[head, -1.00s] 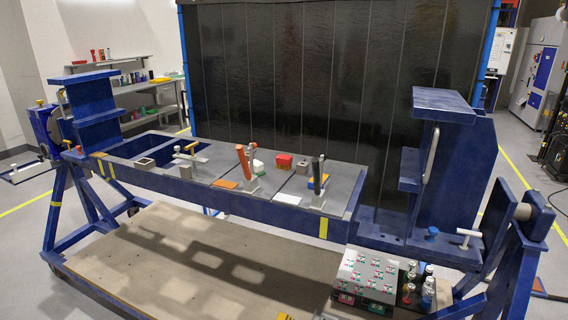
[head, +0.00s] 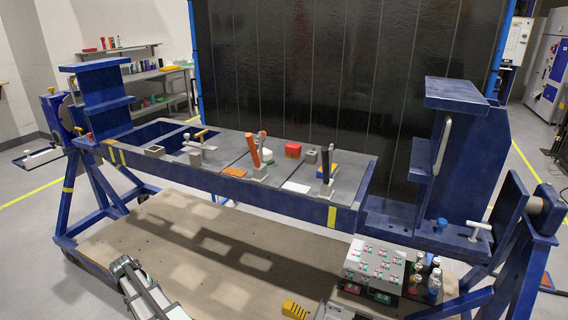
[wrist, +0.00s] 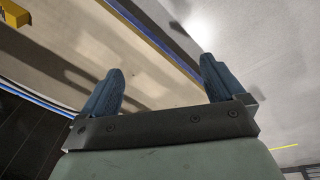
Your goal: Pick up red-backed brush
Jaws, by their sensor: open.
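A small block with a red top (head: 293,150) sits toward the back of the grey panel on the blue jig; it may be the red-backed brush, but it is too small to be sure. My gripper (wrist: 162,80) shows in the wrist view with its two blue fingers wide apart and nothing between them. Part of my arm shows at the bottom left of the head view, low in front of the jig and well away from the red block.
An orange upright tool (head: 253,151) and a dark upright tool (head: 326,166) stand near the red block. A grey box (head: 311,156) is just right of it. The blue jig frame (head: 280,200) surrounds the panel. A button box (head: 374,262) and bottles stand at the front right.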

